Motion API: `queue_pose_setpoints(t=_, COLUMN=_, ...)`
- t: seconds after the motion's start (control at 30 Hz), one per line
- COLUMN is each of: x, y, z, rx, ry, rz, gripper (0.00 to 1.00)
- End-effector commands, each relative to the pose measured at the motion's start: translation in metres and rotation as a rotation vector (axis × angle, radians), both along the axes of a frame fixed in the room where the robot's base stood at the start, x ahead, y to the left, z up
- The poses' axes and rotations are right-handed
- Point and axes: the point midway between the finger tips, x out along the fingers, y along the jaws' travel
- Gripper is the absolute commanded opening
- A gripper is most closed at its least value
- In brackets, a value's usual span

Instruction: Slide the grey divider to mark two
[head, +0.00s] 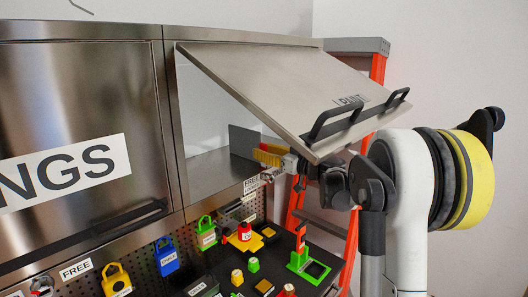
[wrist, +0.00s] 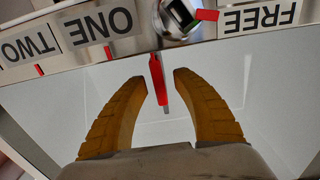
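The grey divider (head: 243,141) shows in the head view as an upright panel inside the open cabinet compartment, left of my gripper (head: 266,155). In the wrist view, my gripper (wrist: 160,76) is open, its two yellow ribbed fingers apart. A narrow red piece with a grey end (wrist: 157,82) lies between the fingertips, with a small gap on both sides; I cannot tell whether it belongs to the divider. The label strip, upside down, carries FREE (wrist: 258,18), ONE (wrist: 98,25) and TWO (wrist: 32,44), with red marks. The red piece is between ONE and FREE.
The raised steel door (head: 285,90) with black handles hangs above my arm. A round metal fitting (wrist: 180,18) sits on the strip near the red piece. Padlocks and small coloured items (head: 310,268) fill the area below. An orange ladder (head: 350,225) stands behind at the right.

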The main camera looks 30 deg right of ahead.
Motion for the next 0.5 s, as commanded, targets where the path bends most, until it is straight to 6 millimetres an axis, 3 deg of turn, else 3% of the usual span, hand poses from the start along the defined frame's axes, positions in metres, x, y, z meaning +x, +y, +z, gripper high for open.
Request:
queue_pose_setpoints(t=0.13, x=-0.0002, y=-0.0001, z=0.0, rx=0.0, ry=0.0, rz=0.0, gripper=0.34)
queue_pose_setpoints(t=0.17, x=-0.0003, y=-0.0001, z=0.0, rx=0.0, ry=0.0, rz=0.0, gripper=0.3)
queue_pose_setpoints(t=0.27, x=-0.0004, y=-0.0001, z=0.0001, rx=0.0, ry=0.0, rz=0.0, gripper=0.0)
queue_pose_setpoints(t=0.5, x=-0.0004, y=-0.0001, z=0.0002, rx=0.0, ry=0.0, rz=0.0, gripper=0.0)
